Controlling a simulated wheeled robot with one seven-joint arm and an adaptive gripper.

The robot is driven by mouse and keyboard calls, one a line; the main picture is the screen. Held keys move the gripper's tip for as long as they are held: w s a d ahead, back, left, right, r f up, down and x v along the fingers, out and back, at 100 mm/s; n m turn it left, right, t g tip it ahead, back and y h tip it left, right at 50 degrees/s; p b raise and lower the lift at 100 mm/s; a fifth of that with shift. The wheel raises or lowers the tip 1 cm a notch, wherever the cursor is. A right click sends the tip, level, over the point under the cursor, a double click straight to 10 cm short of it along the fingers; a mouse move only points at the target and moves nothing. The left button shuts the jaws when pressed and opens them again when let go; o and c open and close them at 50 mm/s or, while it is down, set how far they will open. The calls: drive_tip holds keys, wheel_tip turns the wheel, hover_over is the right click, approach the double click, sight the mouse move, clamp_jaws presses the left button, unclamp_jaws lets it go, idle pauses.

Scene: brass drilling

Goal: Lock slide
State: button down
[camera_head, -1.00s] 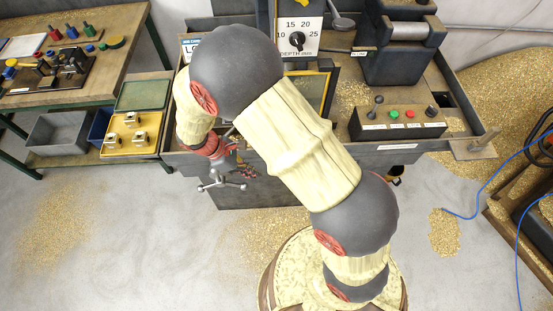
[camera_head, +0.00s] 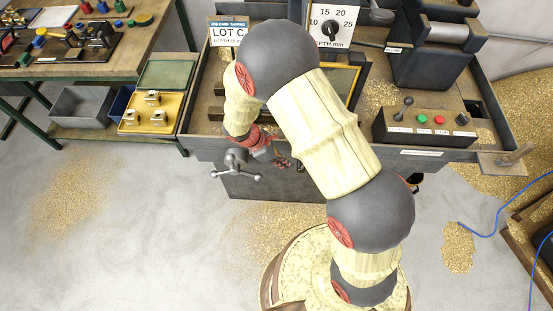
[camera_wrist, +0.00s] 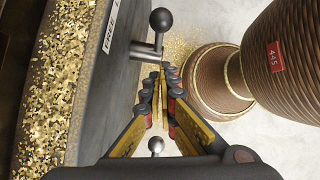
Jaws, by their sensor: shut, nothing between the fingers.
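In the wrist view a lever with a black ball knob (camera_wrist: 160,20) stands out from the machine's dark front face (camera_wrist: 110,80). A white label (camera_wrist: 114,20) beside it is partly readable as "FREE". My gripper (camera_wrist: 163,72) is shut and empty. Its fingertips are close to the lever's base, a little below it in the picture; I cannot tell whether they touch. In the head view my gripper (camera_head: 283,162) is at the machine's front, partly hidden by my wrist. The lever cannot be made out there.
A three-armed handle (camera_head: 237,170) juts from the machine's front, left of my gripper. A control box (camera_head: 424,122) stands on the machine's right. A yellow tray (camera_head: 177,105) with metal parts is at left. Open floor (camera_head: 150,220) lies in front.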

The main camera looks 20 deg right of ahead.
drive_tip(key=shift+s+d+r, duration=0.1)
drive_tip(key=shift+d+r, duration=0.25)
drive_tip(key=shift+d, duration=0.35)
drive_tip(key=shift+d+r, duration=0.3)
drive_tip(key=shift+d, duration=0.35)
drive_tip(key=d+y+p, duration=0.1)
drive_tip(key=p, duration=0.1)
drive_tip(key=d+r+y+p, duration=0.1)
drive_tip(key=shift+s+d+t+p, duration=0.2)
drive_tip(key=shift+s+t+p, duration=0.2)
drive_tip(key=shift+s+d+f, duration=0.15)
drive_tip(key=shift+s+d, duration=0.05)
drive_tip(key=shift+d, duration=0.5)
